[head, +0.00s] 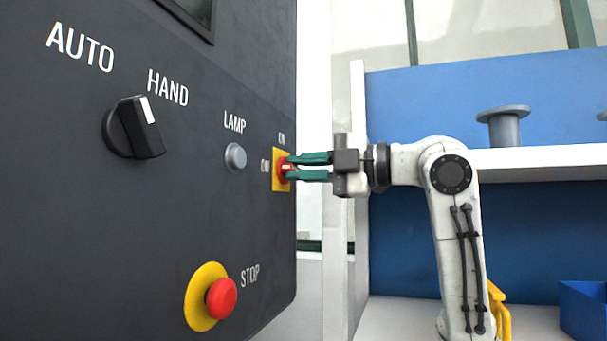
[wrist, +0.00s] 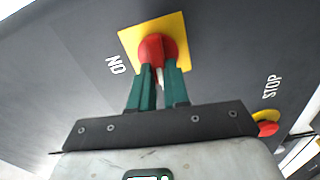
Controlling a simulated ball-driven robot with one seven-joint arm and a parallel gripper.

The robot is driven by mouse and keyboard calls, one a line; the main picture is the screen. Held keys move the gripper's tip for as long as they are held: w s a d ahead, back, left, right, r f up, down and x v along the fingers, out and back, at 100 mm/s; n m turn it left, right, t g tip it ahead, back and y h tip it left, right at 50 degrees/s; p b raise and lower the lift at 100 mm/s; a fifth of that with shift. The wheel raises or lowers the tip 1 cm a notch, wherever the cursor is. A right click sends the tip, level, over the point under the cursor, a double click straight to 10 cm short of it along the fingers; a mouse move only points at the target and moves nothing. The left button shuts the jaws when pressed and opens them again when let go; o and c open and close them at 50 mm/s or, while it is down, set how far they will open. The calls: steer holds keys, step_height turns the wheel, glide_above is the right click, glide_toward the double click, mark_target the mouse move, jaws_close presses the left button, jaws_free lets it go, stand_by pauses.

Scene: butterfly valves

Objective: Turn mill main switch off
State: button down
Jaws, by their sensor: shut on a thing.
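The main switch is a red rotary knob (head: 284,168) on a yellow square plate (head: 277,184), at the right edge of the dark control panel (head: 100,240). ON is printed above the plate and OFF to its left. My gripper (head: 292,167) reaches in from the right with its green fingers shut on the red knob. In the wrist view the knob (wrist: 152,48) sits between and behind the fingertips (wrist: 160,68); a small white mark shows between them. The yellow plate (wrist: 180,30) is visible around the knob. The fingers partly hide the knob in both views.
The panel also carries a black AUTO/HAND selector (head: 134,128), a grey LAMP button (head: 235,157) and a red STOP button (head: 221,298) on a yellow disc. A white shelf (head: 540,163) with a grey flanged part (head: 503,125) stands right. A blue bin (head: 583,310) is lower right.

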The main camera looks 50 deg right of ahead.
steer(key=shift+f+n, duration=0.15)
steer(key=shift+n, duration=0.35)
steer(key=c, duration=1.1)
jaws_free()
steer(key=shift+s, duration=0.1)
steer(key=b+v, duration=0.2)
steer(key=v, duration=0.8)
steer(key=shift+s, duration=0.35)
steer(key=shift+d, duration=0.15)
